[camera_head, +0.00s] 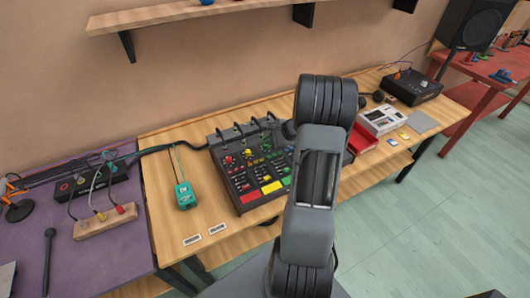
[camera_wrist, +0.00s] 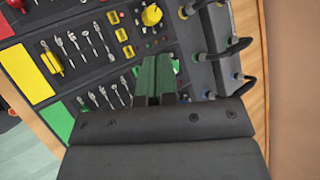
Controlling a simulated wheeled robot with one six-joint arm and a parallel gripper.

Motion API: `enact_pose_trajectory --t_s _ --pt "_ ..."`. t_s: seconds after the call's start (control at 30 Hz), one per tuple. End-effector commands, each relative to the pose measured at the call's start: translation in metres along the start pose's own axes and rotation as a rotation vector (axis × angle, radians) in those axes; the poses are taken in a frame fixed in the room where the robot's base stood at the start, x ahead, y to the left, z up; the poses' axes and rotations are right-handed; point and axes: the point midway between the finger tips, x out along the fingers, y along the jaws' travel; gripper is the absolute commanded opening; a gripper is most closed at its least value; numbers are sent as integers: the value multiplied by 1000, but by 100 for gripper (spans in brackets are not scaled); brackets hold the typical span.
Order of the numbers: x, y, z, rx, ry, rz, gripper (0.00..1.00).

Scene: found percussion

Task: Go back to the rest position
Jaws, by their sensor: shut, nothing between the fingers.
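My gripper (camera_wrist: 154,80) is shut, with its dark fingers together and nothing between them. In the wrist view it is over the mixer panel (camera_wrist: 85,65), which has metal toggle switches, knobs and red, yellow and green pads. In the head view my grey arm stands in front of the mixer (camera_head: 233,168) and covers its right side. My gripper is hidden there behind the arm. I cannot tell whether the fingertips touch the panel.
The wooden bench (camera_head: 160,205) holds a green handheld device (camera_head: 185,195) left of the mixer. A white box (camera_head: 382,120) and a black unit (camera_head: 411,87) stand to the right. A purple table (camera_head: 60,255) is at left, and a wall shelf (camera_head: 165,14) hangs above. The right floor is clear.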

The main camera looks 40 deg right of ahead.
Motion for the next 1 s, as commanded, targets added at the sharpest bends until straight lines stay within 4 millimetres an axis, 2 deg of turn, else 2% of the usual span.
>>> enact_pose_trajectory --t_s 0.33,0.43,0.5,0.57,0.8,1.0 --pt "0 4 0 -32 1 21 0" --pt "3 28 0 -84 -3 104 0" --pt "-3 46 7 -156 -2 180 0" --pt "-11 59 24 -262 -2 259 0" --pt "-50 96 115 -824 19 554 0" --pt "-86 119 180 -1304 86 697 0"
